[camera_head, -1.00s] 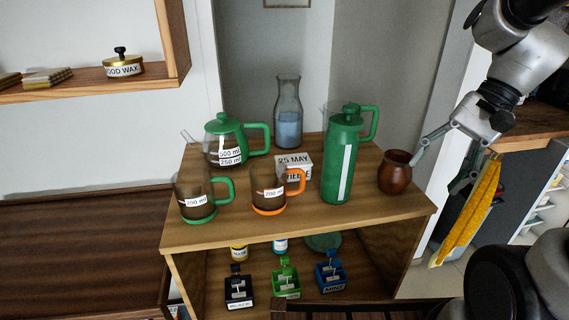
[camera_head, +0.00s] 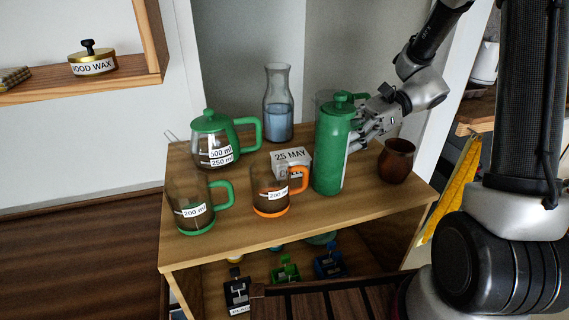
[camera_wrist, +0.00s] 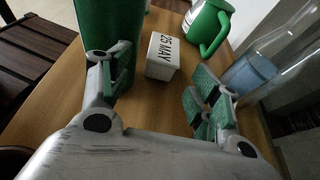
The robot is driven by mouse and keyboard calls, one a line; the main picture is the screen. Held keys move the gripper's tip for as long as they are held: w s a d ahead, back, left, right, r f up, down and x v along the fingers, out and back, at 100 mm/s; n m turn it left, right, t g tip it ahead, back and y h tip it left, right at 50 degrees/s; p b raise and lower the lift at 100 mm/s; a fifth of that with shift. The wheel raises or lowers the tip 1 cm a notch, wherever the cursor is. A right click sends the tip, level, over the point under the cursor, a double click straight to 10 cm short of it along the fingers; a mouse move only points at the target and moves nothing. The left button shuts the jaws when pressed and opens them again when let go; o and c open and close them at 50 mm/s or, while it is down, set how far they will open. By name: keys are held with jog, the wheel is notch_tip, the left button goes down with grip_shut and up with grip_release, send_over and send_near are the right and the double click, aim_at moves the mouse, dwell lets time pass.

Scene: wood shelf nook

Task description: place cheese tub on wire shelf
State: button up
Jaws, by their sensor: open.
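A small white tub (camera_head: 291,160) marked "25 MAY" stands on the top of the wooden cabinet, between the green-lidded jug and the green flask; I take it for the cheese tub. Its lower label is partly hidden by the orange-handled mug. In the wrist view the tub (camera_wrist: 164,57) stands ahead, in the gap between my fingers, apart from them. My gripper (camera_head: 366,125) is open and empty, just right of and partly behind the green flask. In the wrist view the left finger of my gripper (camera_wrist: 160,92) is close to the flask. I see no wire shelf.
The green flask (camera_head: 328,150) stands close to my gripper. A glass carafe (camera_head: 278,105), a green-lidded jug (camera_head: 213,145), an orange-handled mug (camera_head: 268,192), a green-handled mug (camera_head: 190,205) and a brown pot (camera_head: 396,162) share the cabinet top (camera_head: 330,215). A wall shelf (camera_head: 110,80) is at upper left.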

aim_at(299, 153)
jog(key=shift+w+a+f, duration=0.15)
jog(key=shift+a+f, duration=0.05)
jog(key=shift+a, duration=0.4)
jog(key=shift+w+a+f, duration=0.1)
jog(key=shift+a+f, duration=0.05)
jog(key=shift+a, duration=0.4)
jog(key=x, duration=0.7)
jog(key=shift+s+a+f, duration=0.1)
jog(key=shift+a+f, duration=0.1)
jog(key=shift+f, duration=0.1)
jog(key=c, duration=1)
jog(key=shift+r, duration=0.1)
